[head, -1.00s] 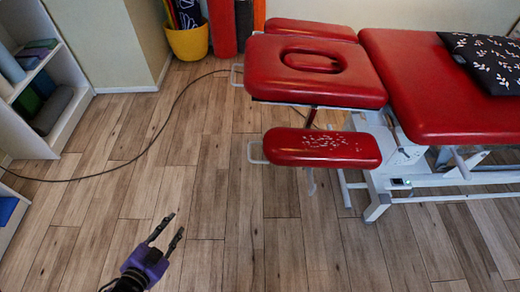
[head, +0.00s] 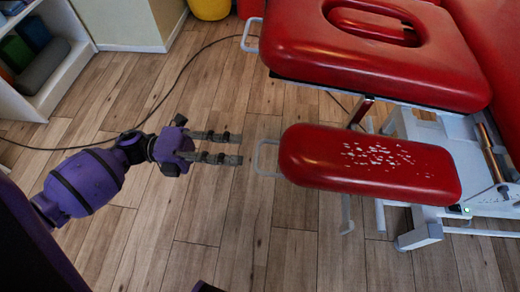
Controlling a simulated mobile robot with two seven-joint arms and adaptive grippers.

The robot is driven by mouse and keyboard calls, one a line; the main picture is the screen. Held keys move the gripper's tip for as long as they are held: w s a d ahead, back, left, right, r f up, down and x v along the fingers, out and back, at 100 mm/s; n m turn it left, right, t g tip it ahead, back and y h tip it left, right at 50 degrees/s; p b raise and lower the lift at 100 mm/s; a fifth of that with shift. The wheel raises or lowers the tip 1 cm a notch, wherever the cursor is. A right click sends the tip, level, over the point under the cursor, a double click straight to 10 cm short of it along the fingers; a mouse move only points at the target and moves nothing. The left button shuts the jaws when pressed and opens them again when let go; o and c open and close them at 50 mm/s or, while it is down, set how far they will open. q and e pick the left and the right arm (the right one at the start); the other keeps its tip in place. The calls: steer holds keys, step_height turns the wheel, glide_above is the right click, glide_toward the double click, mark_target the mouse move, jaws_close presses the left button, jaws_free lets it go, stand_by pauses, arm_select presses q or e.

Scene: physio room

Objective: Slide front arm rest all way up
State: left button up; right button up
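The front arm rest (head: 368,165) is a red padded bar with worn white flecks on top. It sits low beside the red treatment table, below the level of the head section (head: 385,50). A pale metal loop handle (head: 264,158) sticks out from its left end. My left gripper (head: 240,148) points right at this handle, with its two dark fingers parallel and a gap between them. The fingertips are just left of the loop, seemingly apart from it. The gripper is open and empty.
A white metal table frame (head: 420,237) stands on the wooden floor at the right. A second loop handle (head: 250,34) is on the head section. A black cable (head: 165,100) crosses the floor. White shelves (head: 60,75) stand at the far left.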

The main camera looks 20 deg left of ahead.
mark_target(257, 155)
arm_select(q)
steer(key=x, duration=0.6)
steer(key=shift+w+d+b, duration=0.15)
steer(key=shift+w+b, duration=0.05)
steer(key=shift+b, duration=0.15)
steer(key=shift+c, duration=0.3)
jaws_close()
